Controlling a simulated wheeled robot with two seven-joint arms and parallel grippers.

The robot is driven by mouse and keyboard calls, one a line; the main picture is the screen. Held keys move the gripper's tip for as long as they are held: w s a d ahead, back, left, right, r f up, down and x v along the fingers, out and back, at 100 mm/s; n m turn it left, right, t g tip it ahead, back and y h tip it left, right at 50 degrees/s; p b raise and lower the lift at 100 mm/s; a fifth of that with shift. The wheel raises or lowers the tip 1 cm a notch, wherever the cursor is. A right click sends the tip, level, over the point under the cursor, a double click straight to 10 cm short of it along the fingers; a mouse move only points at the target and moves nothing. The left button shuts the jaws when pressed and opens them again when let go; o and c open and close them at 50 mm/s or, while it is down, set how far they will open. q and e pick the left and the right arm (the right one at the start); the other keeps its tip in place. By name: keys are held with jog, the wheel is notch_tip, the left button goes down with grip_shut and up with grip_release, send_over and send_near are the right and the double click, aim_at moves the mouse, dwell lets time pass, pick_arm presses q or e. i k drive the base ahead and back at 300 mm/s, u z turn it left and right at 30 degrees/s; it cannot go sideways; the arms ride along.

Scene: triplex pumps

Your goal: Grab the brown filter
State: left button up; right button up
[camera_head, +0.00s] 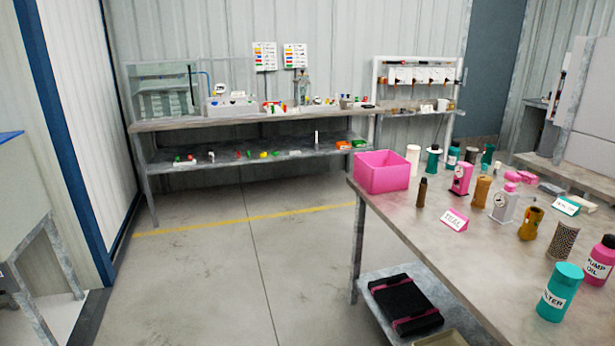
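Several brownish items stand on the workbench (400,213) at the right. An orange-brown cylinder (481,191) stands behind a grey gauge body. A slim dark brown bottle-like item (422,192) stands near the pink bin. A mustard-brown rounded part (531,224) and a brownish mesh cylinder (562,241) stand farther right. No label on these is readable, so I cannot tell for certain which is the brown filter. A teal cylinder (559,292) with lettering ending in "LTER" stands near the front. Neither of my grippers is in view.
A pink bin (382,172) sits at the bench's left corner. A pink pump oil bottle (598,262), grey gauge body (503,207) and pink "TEAL" sign (454,220) share the bench. A black case (405,303) lies on the lower shelf. The floor to the left is clear.

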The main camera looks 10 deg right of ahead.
aim_at(423, 186)
jog(key=u, duration=0.55)
jog(key=i, duration=1.95)
jog(key=z, duration=1.05)
jog(key=i, duration=1.15)
jog(key=z, duration=1.15)
